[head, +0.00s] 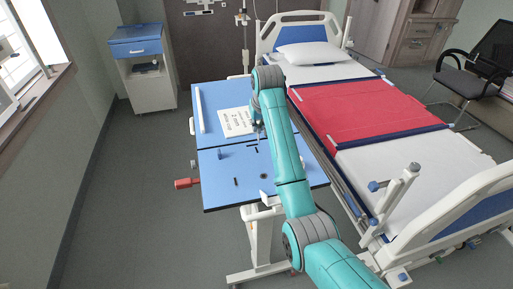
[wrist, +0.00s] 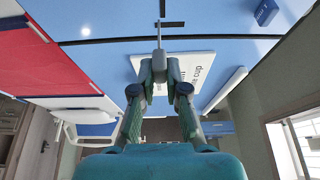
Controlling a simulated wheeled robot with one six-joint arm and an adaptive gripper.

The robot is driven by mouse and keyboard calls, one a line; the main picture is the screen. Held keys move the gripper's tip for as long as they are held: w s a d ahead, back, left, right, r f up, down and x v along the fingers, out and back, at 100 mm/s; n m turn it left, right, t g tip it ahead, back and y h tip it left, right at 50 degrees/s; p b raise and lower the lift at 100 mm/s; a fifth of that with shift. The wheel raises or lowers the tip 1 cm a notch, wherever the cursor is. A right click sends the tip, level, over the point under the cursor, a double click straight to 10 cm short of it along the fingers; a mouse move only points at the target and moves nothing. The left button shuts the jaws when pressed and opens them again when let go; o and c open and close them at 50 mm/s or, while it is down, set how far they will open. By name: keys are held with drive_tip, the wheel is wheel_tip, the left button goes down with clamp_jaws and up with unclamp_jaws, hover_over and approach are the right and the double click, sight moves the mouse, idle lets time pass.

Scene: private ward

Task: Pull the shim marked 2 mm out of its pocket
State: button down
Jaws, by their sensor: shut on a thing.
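My gripper (head: 259,130) is over the blue overbed table (head: 216,190), beside a printed white card. In the wrist view, my gripper (wrist: 159,52) has its fingertips closed together on a thin grey piece (wrist: 158,36), which may be the shim. The piece stands out beyond the fingertips toward the table. I cannot read any 2 mm mark on it, and I cannot tell whether its end is still in a pocket. A short dark strip (wrist: 174,24) lies on the table just beside it.
The white card (head: 234,122) and a white bar (head: 199,108) lie at the back of the table. A small blue block (head: 221,153) stands at its left. Several dark marks or slots dot the front half. The bed (head: 365,115) stands right.

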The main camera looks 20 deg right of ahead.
drive_tip(key=d, duration=1.1)
drive_tip(key=shift+d, duration=0.2)
